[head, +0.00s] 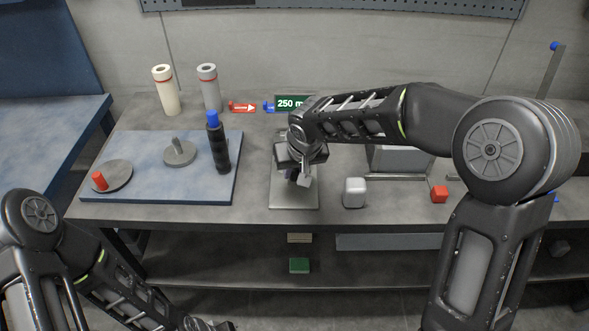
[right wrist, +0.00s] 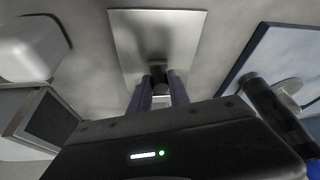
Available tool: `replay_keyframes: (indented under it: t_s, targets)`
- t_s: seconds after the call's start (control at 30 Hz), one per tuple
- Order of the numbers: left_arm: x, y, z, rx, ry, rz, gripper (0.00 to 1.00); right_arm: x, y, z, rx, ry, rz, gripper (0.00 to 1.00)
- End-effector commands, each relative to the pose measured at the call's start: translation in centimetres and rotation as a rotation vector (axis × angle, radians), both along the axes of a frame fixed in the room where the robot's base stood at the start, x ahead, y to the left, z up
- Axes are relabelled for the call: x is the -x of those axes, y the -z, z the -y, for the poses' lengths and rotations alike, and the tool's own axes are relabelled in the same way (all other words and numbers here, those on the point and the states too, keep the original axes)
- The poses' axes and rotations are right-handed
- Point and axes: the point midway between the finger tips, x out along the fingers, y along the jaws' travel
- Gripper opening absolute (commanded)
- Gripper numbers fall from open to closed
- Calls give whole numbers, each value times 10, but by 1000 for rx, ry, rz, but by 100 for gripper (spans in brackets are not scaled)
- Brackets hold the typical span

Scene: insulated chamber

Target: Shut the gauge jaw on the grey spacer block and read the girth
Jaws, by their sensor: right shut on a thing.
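A light grey block (head: 354,192) with rounded edges, which looks like the spacer block, stands on the bench right of a pale square plate (head: 285,202). It also shows at the upper left of the right wrist view (right wrist: 30,48). My right gripper (head: 300,178) is over the plate, pointing down. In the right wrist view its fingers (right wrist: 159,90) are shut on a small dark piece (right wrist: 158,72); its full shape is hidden. I cannot tell whether this is the gauge's jaw. My left gripper (head: 207,325) is at the bottom edge, mostly cut off.
A blue mat (head: 150,193) holds a dark bottle (head: 218,150), a grey disc with a post (head: 179,152) and a round plate (head: 118,178) with a red peg. A green sign (head: 288,103) reading "250 m" is partly hidden by my right arm.

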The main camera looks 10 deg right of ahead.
Motion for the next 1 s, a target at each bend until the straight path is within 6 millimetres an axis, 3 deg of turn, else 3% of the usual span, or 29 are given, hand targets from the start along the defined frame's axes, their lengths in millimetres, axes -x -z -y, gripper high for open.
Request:
replay_keyframes:
  t_s: [0.2, 0.23, 0.5, 0.83, 1.0]
  targets:
    - [-1, -2, 0, 1, 1, 1, 0, 4, 1, -1, 0, 0, -11, 0]
    - [-1, -2, 0, 1, 1, 1, 0, 4, 1, -1, 0, 0, -11, 23]
    - [-1, -2, 0, 0, 1, 1, 0, 3, 1, -1, 0, -1, -9, 44]
    - [-1, -1, 0, 0, 1, 1, 0, 4, -3, -1, 0, -1, -6, 44]
    - [-1, 2, 0, 0, 1, 1, 0, 11, -21, 0, 0, -1, -4, 44]
